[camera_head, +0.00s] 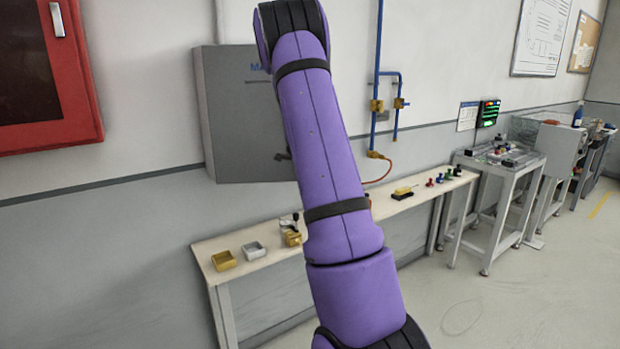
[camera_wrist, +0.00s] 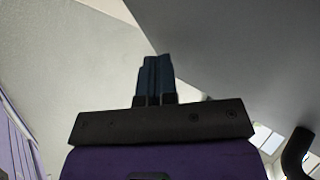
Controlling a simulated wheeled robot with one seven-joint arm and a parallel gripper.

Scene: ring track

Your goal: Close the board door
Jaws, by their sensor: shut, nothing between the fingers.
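The grey board cabinet (camera_head: 240,120) hangs on the wall left of centre in the head view, with blue lettering near its top. Its front looks flat and shut over the part that shows. My purple arm hides its right side, so I cannot tell whether the door is flush there. A small dark handle shows beside the arm. My gripper (camera_wrist: 155,60) is in the wrist view, its dark blue fingers together and empty. A broad grey panel (camera_wrist: 250,50), likely the board, fills the upper right there. I cannot tell if the fingers touch it. The head view does not show the gripper.
A narrow bench (camera_head: 400,205) below the board holds a yellow tray (camera_head: 224,261), a light tray (camera_head: 254,250) and small parts. A red cabinet (camera_head: 45,75) hangs at left. Blue pipes run down the wall. Metal workstations (camera_head: 500,165) stand at right; open floor lies in front.

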